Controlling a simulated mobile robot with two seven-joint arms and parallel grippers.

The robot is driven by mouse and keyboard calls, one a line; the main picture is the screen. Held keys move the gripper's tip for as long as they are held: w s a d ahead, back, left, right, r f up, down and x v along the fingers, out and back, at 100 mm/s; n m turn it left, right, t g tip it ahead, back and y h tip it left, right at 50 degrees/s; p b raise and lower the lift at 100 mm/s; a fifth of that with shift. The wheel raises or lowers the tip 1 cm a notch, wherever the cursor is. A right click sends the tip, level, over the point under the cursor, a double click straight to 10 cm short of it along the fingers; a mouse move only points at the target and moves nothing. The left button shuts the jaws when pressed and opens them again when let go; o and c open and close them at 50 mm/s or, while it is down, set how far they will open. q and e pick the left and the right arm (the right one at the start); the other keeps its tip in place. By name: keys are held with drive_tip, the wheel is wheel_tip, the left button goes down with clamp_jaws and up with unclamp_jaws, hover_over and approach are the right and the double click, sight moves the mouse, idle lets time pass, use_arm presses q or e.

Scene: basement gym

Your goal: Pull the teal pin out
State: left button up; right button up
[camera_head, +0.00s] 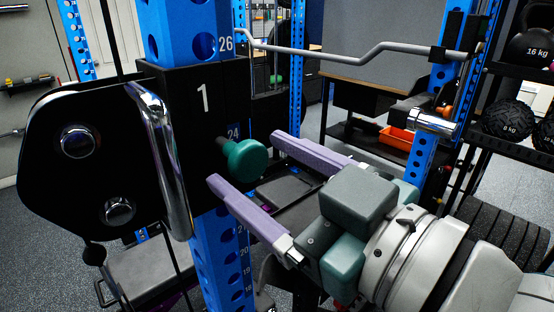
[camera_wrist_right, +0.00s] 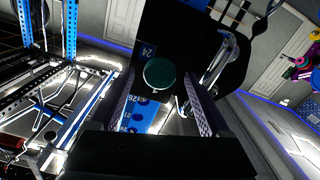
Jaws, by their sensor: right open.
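The teal pin (camera_head: 246,160) has a round knob that sticks out of the side of a black carriage (camera_head: 205,98) marked 1 on the blue upright (camera_head: 184,32). My right gripper (camera_head: 244,158) is open, its two lilac fingers pointing at the carriage, with the knob near the fingertips. In the right wrist view the knob (camera_wrist_right: 160,73) appears between the fingers, near their tips. I see no contact with either finger. The pin's shaft is mostly hidden behind the knob. My left gripper is not in view.
A chrome handle (camera_head: 165,160) and a black plate (camera_head: 75,150) with chrome bolts are left of the knob. A grey bar (camera_head: 345,58) crosses behind.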

drive_tip(key=b+v, duration=0.1)
drive_tip(key=v, duration=0.7)
drive_tip(key=shift+s+b, duration=0.15)
drive_tip(key=shift+b, duration=0.15)
drive_tip(key=shift+d, duration=0.15)
